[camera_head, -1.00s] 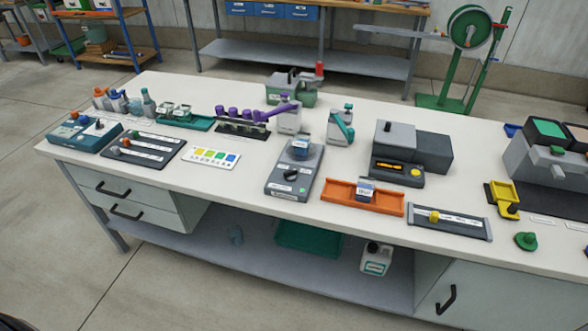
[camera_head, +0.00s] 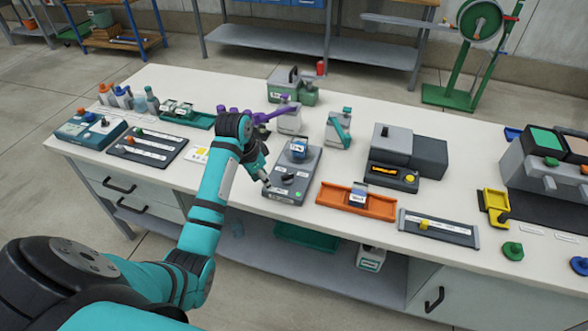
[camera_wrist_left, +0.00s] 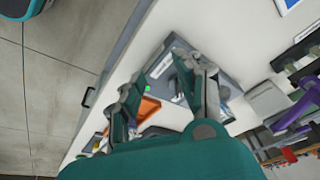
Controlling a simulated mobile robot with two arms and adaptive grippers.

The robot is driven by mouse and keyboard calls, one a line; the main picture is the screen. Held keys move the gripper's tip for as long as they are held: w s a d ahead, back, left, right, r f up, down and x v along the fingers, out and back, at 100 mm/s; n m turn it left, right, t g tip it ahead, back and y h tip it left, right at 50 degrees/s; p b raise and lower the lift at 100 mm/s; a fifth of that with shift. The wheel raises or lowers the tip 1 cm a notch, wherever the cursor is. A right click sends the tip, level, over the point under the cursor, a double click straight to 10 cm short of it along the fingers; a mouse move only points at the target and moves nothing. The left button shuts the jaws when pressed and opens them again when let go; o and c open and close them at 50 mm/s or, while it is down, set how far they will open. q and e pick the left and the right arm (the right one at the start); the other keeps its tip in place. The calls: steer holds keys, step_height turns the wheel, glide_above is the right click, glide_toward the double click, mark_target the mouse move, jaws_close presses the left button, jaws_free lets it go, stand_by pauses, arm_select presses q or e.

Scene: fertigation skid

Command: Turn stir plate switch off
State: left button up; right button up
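The grey stir plate (camera_head: 297,162) lies near the front edge at the middle of the bench. A small labelled vessel (camera_head: 299,146) stands on its far part. A dark knob-like switch (camera_head: 288,179) sits on its near part; its exact setting is too small to read. My left gripper (camera_head: 266,168) is at the left side of the stir plate, its fingertips close to the near part; I cannot tell whether they touch it. In the left wrist view, the gripper (camera_wrist_left: 160,78) has its fingers apart, with the grey plate (camera_wrist_left: 163,68) beyond them. My right gripper is not in view.
An orange tray (camera_head: 330,196) lies right of the stir plate, with a grey instrument (camera_head: 408,158) behind it. A grey slider board (camera_head: 440,230) lies farther right.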

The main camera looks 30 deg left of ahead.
arm_select(q)
steer(key=m+h, duration=0.2)
glide_toward(288, 175)
steer(key=shift+t, duration=0.4)
steer(key=x, duration=0.3)
steer(key=p+x, duration=0.1)
steer(key=x, duration=0.4)
steer(key=shift+s+f+p, duration=0.15)
steer(key=shift+f+p, duration=0.25)
steer(key=shift+f, duration=0.05)
